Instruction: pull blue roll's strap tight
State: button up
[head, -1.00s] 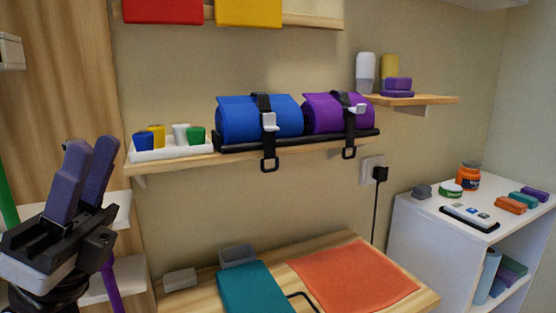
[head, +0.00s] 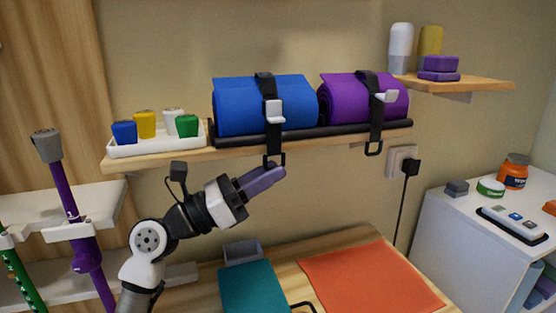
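The blue roll (head: 235,105) lies on a black holder on the wall shelf. Its black strap (head: 273,137) runs over the front through a pale buckle (head: 274,112) and hangs below the shelf edge, ending in a black loop (head: 282,160). My gripper (head: 276,171) reaches up from the lower left, its purple fingers at the bottom of that loop. The fingers lie close together and overlap in this view. I cannot tell whether they touch or enclose the loop, whose lower edge is partly hidden by them.
A purple roll (head: 338,101) with its own strap and hanging loop (head: 373,148) lies to the right. A white tray (head: 155,148) of small coloured pieces stands left on the shelf (head: 180,158). Below is a wooden table with an orange mat (head: 370,277).

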jog(key=shift+x, duration=1.2)
grip_shut()
